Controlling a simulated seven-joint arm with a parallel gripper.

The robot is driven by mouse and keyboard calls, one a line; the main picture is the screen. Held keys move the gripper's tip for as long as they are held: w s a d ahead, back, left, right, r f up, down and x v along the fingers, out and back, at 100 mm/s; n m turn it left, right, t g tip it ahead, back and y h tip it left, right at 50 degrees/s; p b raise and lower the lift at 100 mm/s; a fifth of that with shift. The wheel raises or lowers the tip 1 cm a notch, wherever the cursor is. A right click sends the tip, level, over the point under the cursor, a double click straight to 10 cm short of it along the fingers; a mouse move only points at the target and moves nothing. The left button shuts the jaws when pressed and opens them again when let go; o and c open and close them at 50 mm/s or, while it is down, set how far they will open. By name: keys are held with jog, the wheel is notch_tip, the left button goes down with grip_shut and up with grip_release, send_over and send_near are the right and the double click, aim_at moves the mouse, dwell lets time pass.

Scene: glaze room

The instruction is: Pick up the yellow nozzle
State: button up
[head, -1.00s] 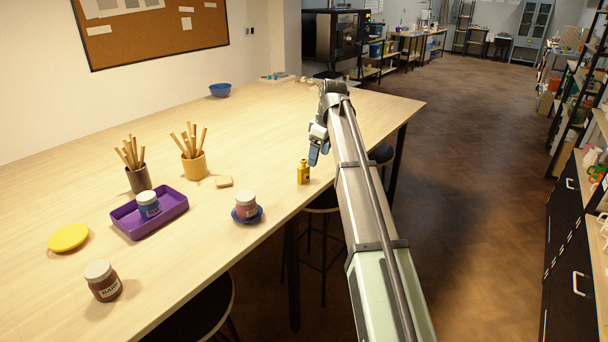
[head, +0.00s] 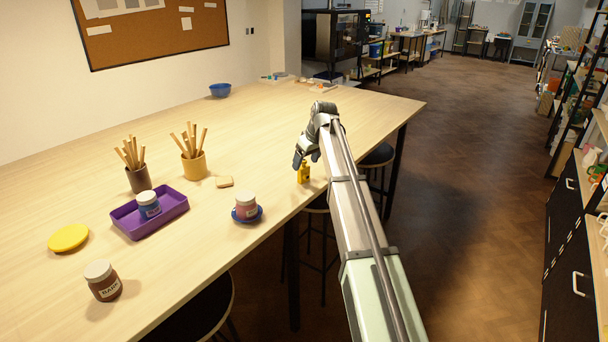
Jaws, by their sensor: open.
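The yellow nozzle (head: 304,175) stands upright near the table's right edge in the head view. My gripper (head: 298,163) is open, with its fingers pointing down beside and partly over the nozzle's top. The upper part of the nozzle is partly hidden by my gripper. I cannot tell whether the fingers touch it.
A pink jar (head: 246,205) on a blue saucer (head: 258,217) and a small tan block (head: 224,182) are nearby on the table (head: 255,125). A purple tray (head: 172,211) holds a blue-labelled jar. Two cups with sticks stand behind it. The table behind my gripper is mostly clear.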

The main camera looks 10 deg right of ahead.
aim_at(305, 167)
jog(key=shift+s+x, duration=0.15)
jog(key=shift+x, duration=1.4)
jog(key=shift+s+x, duration=0.1)
jog(key=shift+x, duration=1.5)
jog(key=shift+d, duration=0.1)
jog(key=shift+c, duration=0.3)
jog(key=c, duration=1)
